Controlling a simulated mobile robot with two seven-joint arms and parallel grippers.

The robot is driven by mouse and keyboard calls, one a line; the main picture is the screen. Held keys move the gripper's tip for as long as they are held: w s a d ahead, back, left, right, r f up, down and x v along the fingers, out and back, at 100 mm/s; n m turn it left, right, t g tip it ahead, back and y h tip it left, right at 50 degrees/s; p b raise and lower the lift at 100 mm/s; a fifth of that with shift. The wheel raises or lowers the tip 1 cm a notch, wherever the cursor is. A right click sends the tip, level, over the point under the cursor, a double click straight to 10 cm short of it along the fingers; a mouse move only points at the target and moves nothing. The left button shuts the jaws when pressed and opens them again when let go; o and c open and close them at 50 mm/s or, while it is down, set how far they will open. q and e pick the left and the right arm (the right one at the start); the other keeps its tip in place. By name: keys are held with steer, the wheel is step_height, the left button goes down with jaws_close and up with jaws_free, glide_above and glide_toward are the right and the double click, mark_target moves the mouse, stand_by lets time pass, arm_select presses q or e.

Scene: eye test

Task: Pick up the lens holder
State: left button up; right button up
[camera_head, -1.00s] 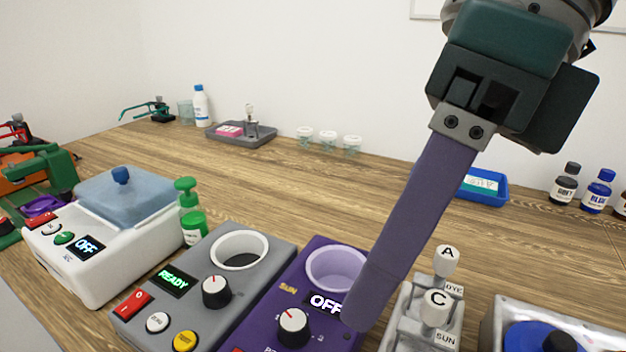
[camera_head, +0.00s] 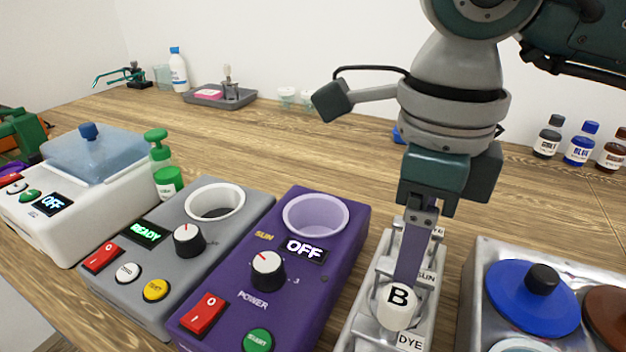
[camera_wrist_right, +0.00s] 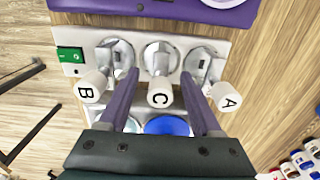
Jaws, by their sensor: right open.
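Three white lettered handles stand in a light grey rack (camera_head: 353,338), apparently the lens holders. In the right wrist view these are handle B (camera_wrist_right: 90,88), handle C (camera_wrist_right: 160,93) and handle A (camera_wrist_right: 224,97). My right gripper (camera_wrist_right: 160,75) is open and points down at the rack, its purple fingers on either side of C and apart from it. In the head view the right gripper (camera_head: 408,270) is seen edge-on behind handle B (camera_head: 397,307); handles C and A are hidden there. My left gripper is not in view.
A purple device (camera_head: 240,303) reading OFF stands left of the rack, with a grey device (camera_head: 115,270) reading READY beyond it. A metal box (camera_head: 470,310) with a blue lid (camera_head: 510,300) stands close on the right. Dye bottles (camera_head: 580,146) stand at the back right.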

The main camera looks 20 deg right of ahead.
steer(key=shift+f, duration=0.15)
steer(key=shift+c, duration=0.3)
jaws_close()
stand_by(1.1)
